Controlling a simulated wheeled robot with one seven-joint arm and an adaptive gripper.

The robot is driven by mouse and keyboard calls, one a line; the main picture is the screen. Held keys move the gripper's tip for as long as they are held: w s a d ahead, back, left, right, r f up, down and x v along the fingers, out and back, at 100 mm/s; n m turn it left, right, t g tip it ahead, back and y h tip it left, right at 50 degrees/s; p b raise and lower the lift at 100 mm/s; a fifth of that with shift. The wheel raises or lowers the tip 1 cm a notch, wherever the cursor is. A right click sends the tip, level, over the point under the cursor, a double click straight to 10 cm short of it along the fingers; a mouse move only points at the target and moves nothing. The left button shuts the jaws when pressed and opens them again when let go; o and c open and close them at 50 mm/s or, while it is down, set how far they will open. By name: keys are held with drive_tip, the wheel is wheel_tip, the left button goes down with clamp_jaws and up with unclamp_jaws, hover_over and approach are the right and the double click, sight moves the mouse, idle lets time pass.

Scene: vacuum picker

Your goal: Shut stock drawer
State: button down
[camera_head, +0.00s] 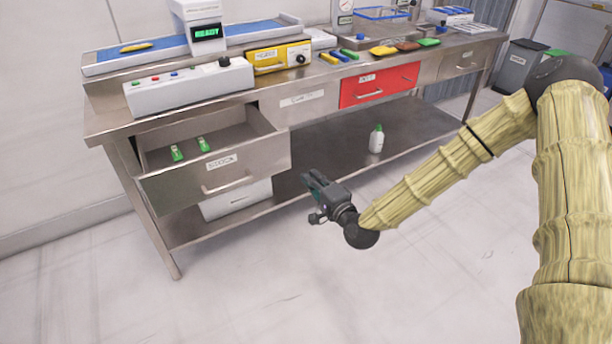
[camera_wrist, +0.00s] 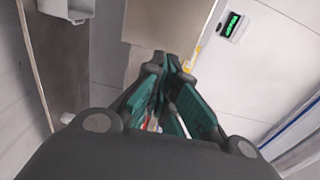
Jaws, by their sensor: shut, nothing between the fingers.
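The stock drawer (camera_head: 215,181) is pulled open at the left of the steel bench in the head view. Its front has a "STOCK" label and a bar handle (camera_head: 227,184). Two small green-and-white items (camera_head: 190,150) lie inside it. My gripper (camera_head: 308,180) is just right of the drawer front in the picture, in front of the bench, and appears apart from the handle. Its fingers are shut and empty. The wrist view shows the dark green fingers (camera_wrist: 168,65) close together; I cannot make out the drawer there.
A red drawer (camera_head: 380,85) is at the middle of the bench (camera_head: 440,62). A white bottle (camera_head: 376,139) and a white box (camera_head: 236,201) are on the lower shelf. The floor before the bench is clear. Grey bins (camera_head: 518,66) stand at the back right.

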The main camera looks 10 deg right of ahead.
sight(287, 151)
drive_tip(key=x, duration=1.2)
drive_tip(key=shift+p, duration=0.35)
drive_tip(key=shift+w+a+f, duration=0.1)
drive_tip(key=shift+w, duration=0.15)
drive_tip(key=shift+w, duration=0.1)
